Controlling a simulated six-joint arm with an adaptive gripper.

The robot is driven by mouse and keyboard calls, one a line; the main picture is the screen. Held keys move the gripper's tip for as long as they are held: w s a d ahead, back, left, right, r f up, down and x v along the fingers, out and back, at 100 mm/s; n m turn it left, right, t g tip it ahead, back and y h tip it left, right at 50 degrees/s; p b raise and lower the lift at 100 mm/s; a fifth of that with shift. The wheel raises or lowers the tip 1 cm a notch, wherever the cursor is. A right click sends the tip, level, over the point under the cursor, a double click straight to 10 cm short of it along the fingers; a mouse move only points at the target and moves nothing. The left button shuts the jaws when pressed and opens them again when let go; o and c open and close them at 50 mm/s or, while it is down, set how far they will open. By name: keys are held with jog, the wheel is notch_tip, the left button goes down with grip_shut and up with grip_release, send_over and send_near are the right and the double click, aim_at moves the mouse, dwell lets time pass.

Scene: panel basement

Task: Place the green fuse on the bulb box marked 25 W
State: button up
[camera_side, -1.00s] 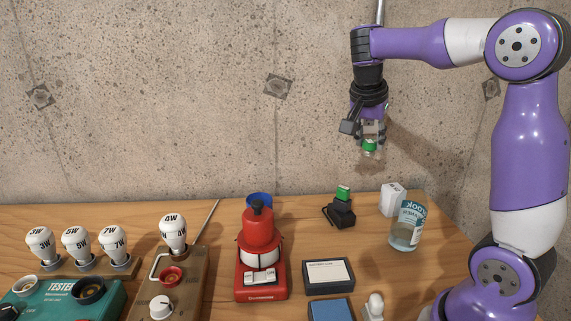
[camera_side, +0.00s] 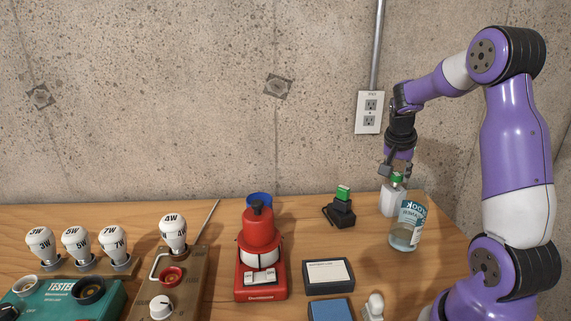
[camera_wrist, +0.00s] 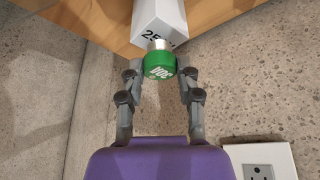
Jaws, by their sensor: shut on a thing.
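My gripper (camera_side: 394,172) is shut on a green fuse (camera_wrist: 160,67) with a metal end; the fuse also shows in the side view (camera_side: 397,178). The white bulb box (camera_side: 389,204) stands at the back right of the table, partly behind a glass jar. In the wrist view the box (camera_wrist: 158,20) shows a "25" marking, and the fuse's metal end overlaps its edge. In the side view the fuse is at the height of the box's top. I cannot tell whether they touch.
The glass jar (camera_side: 406,236) stands close in front of the box. A black device with a green top (camera_side: 341,208) is to the left. A wall outlet (camera_side: 370,112) is behind. A dark framed card (camera_side: 329,274) and red device (camera_side: 261,250) are further off.

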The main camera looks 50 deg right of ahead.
jog(key=shift+f, duration=0.1)
jog(key=o, duration=1)
jog(key=w+v, duration=0.1)
jog(key=v, duration=1.1)
jog(key=s+a+f+n+t+y, duration=0.1)
jog(key=a+n, duration=0.4)
jog(key=a, duration=0.3)
jog(key=s+a+f+n+t+y, duration=0.1)
jog(key=a+n+t+y, duration=0.1)
jog(key=a+n, duration=0.4)
jog(key=s+a+f+n+t+y, duration=0.1)
jog(key=a+n, duration=0.4)
jog(key=a, duration=0.6)
jog(key=shift+s+a+n+t+y, duration=0.15)
jog(key=shift+s+n+t+y, duration=0.15)
jog(key=shift+s+t+y, duration=0.15)
jog(key=shift+w, duration=0.1)
